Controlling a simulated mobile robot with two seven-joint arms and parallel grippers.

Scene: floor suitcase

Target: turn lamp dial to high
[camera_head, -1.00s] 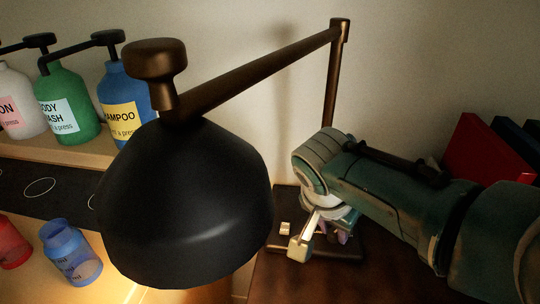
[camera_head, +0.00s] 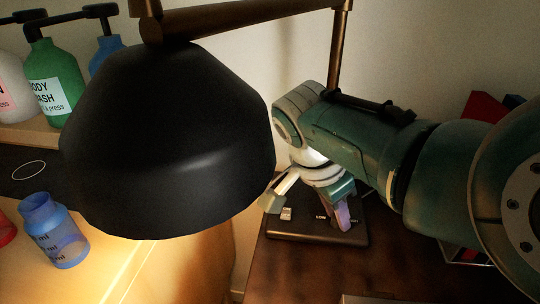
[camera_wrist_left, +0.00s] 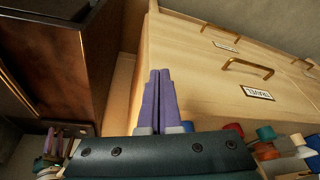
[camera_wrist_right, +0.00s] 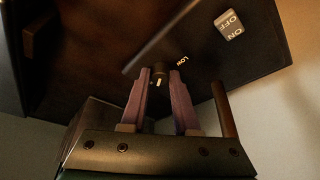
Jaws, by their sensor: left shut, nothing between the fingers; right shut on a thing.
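The lamp has a black shade (camera_head: 170,140), a bronze arm (camera_head: 250,14) and a dark base (camera_head: 310,236) on the brown tabletop. A small dark round dial (camera_wrist_right: 159,70) with a light pointer mark sits on the base, with a "LOW" label beside it. My right gripper (camera_wrist_right: 160,80) is shut on the dial, with a purple finger on either side. In the head view my right gripper (camera_head: 342,218) reaches down to the base, and the dial is hidden. My left gripper (camera_wrist_left: 158,75) is shut and empty in front of wooden drawers.
A white ON/OFF switch (camera_wrist_right: 229,25) sits on the base near the dial. The lampshade fills the middle left of the head view. Pump bottles (camera_head: 50,85) stand on a shelf at left, and a blue bottle (camera_head: 55,230) is below. Drawers (camera_wrist_left: 215,70) face my left gripper.

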